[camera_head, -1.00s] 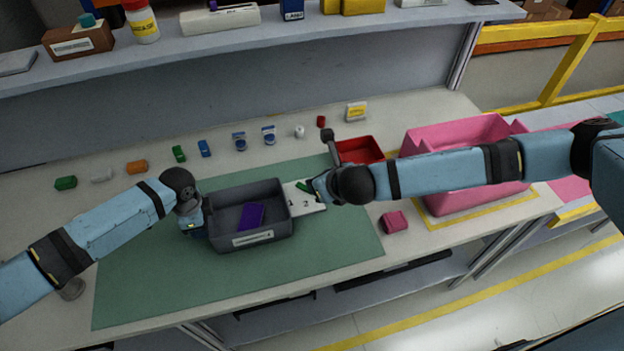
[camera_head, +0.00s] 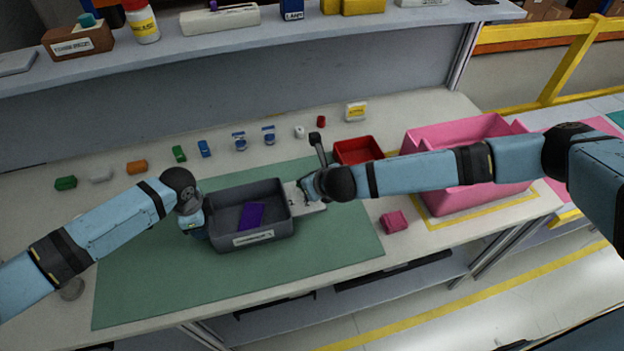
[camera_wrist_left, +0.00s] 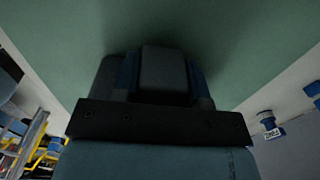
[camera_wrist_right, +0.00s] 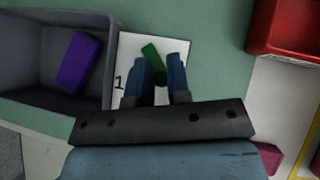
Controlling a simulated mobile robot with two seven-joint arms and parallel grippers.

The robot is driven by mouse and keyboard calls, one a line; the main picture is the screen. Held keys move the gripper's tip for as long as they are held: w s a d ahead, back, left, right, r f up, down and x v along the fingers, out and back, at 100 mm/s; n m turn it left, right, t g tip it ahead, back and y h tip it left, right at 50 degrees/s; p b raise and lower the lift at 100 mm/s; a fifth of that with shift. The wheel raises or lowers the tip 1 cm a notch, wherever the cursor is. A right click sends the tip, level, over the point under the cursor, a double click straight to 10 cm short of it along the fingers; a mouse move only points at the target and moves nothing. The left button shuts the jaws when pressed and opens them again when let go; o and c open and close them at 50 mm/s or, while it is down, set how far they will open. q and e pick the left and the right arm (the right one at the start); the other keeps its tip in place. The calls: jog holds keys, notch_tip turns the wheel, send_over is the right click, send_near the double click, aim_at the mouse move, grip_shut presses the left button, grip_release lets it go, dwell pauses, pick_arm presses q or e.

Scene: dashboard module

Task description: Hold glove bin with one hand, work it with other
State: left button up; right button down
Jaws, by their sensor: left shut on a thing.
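The grey bin (camera_head: 268,228) with a white label on its front stands upright on the green mat (camera_head: 330,255). A purple block (camera_head: 251,215) lies inside it; both bin (camera_wrist_right: 45,105) and block (camera_wrist_right: 78,62) show in the right wrist view. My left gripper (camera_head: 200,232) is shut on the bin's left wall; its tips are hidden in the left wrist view. My right gripper (camera_wrist_right: 160,65) is open above a white numbered card (camera_wrist_right: 128,60) right of the bin. A small green block (camera_wrist_right: 152,54) lies at the card, between or just beyond its fingertips; I cannot tell which.
A red tray (camera_head: 358,151) and a large pink bin (camera_head: 450,199) stand to the right. A pink block (camera_head: 395,222) lies near the mat's right edge. Several small items line the table's back below a shelf (camera_head: 300,38). The front of the mat is clear.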

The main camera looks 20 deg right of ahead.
jog(key=shift+d+m+h, duration=0.15)
jog(key=shift+m+h, duration=0.55)
jog(key=shift+m, duration=0.2)
dwell(0.3)
dwell(1.2)
jog(key=c, duration=1.1)
grip_release()
jog(key=shift+a, duration=0.2)
jog(key=shift+s, duration=0.1)
jog(key=v, duration=1.2)
jog(key=shift+d+f, duration=0.1)
